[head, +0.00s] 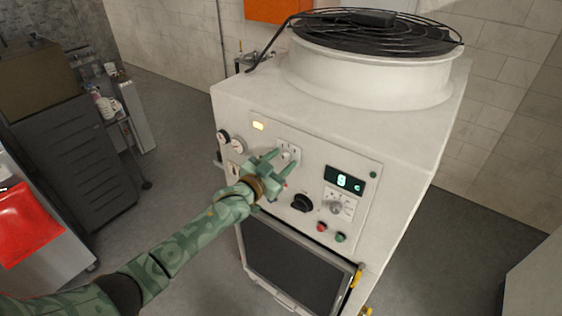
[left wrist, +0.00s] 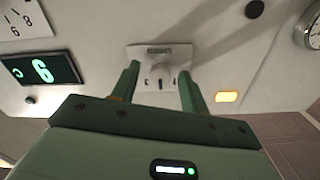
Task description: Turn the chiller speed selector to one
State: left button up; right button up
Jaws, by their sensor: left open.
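The chiller (head: 400,150) is a large white cabinet with a control panel on its front. The speed selector, a white knob (left wrist: 160,74) on a small pale plate (left wrist: 143,52), shows upside down in the left wrist view. Its plate (head: 291,148) is partly hidden by my gripper in the head view. My green left gripper (head: 281,160) is at the panel, open. In the wrist view its two fingers (left wrist: 159,80) stand on either side of the knob. I cannot tell whether they touch it or where its pointer is set.
A lit display (head: 344,181) shows a green figure, with a white dial (head: 336,207) below it. A black rotary knob (head: 302,202), a red button (head: 321,227) and a green button (head: 340,237) are near.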

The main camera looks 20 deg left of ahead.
pick_arm(q)
jog(key=shift+w, duration=0.2)
jog(key=shift+s, duration=0.1)
grip_shut()
jog(key=shift+n, duration=0.3)
jog(key=n+p, duration=0.1)
jog(key=n, duration=0.2)
jog(key=shift+p, duration=0.35)
jog(key=n, duration=0.5)
jog(key=shift+p, duration=0.35)
jog(key=shift+d+n, duration=0.1)
jog(key=shift+n, duration=0.2)
grip_release()
